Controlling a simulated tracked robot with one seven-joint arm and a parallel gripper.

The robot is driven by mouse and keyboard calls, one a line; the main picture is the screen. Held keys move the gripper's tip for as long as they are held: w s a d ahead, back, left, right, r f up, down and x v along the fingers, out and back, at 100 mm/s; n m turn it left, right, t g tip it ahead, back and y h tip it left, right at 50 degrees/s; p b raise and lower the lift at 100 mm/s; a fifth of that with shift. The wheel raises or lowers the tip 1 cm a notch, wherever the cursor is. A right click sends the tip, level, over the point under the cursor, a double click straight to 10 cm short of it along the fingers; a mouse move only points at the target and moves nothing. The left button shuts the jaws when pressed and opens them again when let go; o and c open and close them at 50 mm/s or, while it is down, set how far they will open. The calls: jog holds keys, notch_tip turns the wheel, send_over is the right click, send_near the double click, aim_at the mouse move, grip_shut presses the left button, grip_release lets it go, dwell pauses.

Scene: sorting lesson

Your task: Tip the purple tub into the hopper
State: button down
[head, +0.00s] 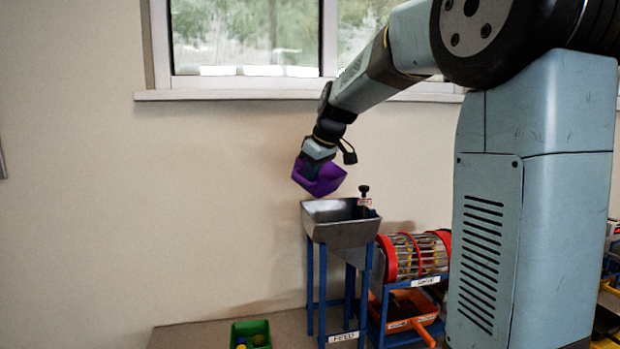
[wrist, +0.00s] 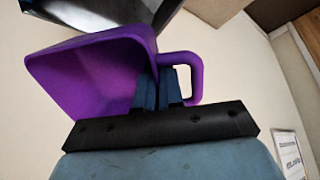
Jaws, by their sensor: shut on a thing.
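The purple tub (head: 326,181) is in the air just above the hopper and looks tilted. My gripper (head: 312,170) is shut on it. In the wrist view the tub (wrist: 90,75) shows its inner side, and its loop handle (wrist: 195,75) is beside my gripper's blue fingers (wrist: 160,85). The part of the tub's inside in view looks empty; the rest is hidden. The hopper (head: 342,233) is a grey metal trough on a blue frame, open at the top, directly below the tub.
A slatted drum with red end rings (head: 388,258) stands to the right of the hopper. An orange tray (head: 408,310) is below the drum. A green bin (head: 250,335) with a few coloured pieces is at the lower left. A black knob (head: 364,190) rises behind the hopper.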

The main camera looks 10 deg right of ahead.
jog(key=g+h, duration=0.2)
jog(key=g, duration=0.1)
jog(key=shift+h, duration=0.4)
jog(key=shift+d+g+h, duration=0.1)
jog(key=shift+g+h, duration=0.2)
jog(key=shift+g, duration=0.1)
jog(key=shift+s, duration=0.1)
